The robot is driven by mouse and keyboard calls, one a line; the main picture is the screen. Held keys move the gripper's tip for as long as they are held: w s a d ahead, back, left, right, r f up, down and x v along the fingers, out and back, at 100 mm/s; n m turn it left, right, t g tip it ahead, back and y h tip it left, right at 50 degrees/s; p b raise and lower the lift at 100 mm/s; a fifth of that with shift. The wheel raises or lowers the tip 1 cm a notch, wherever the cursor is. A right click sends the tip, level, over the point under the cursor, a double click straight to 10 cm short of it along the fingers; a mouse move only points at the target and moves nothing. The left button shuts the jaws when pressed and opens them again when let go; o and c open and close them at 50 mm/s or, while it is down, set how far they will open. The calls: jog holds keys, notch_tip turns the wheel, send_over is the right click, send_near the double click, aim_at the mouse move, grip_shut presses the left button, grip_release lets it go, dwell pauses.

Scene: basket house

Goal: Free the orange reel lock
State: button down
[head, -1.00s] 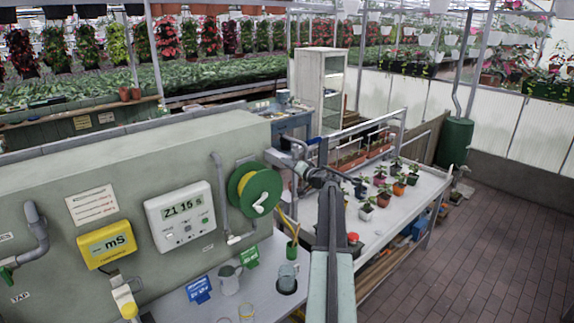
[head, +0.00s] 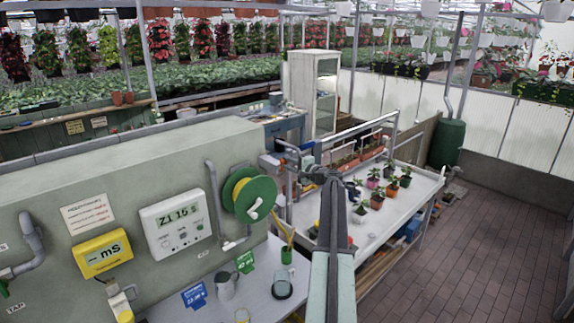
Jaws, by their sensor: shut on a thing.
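The green hose reel (head: 262,187) with a yellow hub and a white crank handle (head: 255,208) is mounted at the right end of the green-grey wall panel. My arm reaches up from the bottom of the head view. My gripper (head: 310,167) is at its far end, right of the reel and apart from it. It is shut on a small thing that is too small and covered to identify.
A grey bench (head: 400,205) with several potted plants stands to the right. A blue-grey shelf (head: 265,290) below the reel holds a metal jug (head: 225,285), a cup and tags. Grey pipes run beside the reel. The brick floor (head: 480,230) at right is clear.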

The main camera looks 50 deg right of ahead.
jog(key=shift+d+m, duration=0.25)
jog(key=shift+m, duration=0.15)
dwell(0.3)
jog(key=c, duration=1.2)
grip_release()
jog(key=shift+c, duration=0.2)
jog(key=shift+s, duration=0.1)
jog(key=s, duration=0.7)
jog(key=shift+s+a+r+p, duration=0.25)
jog(key=shift+s+p, duration=0.05)
jog(key=shift+s, duration=0.05)
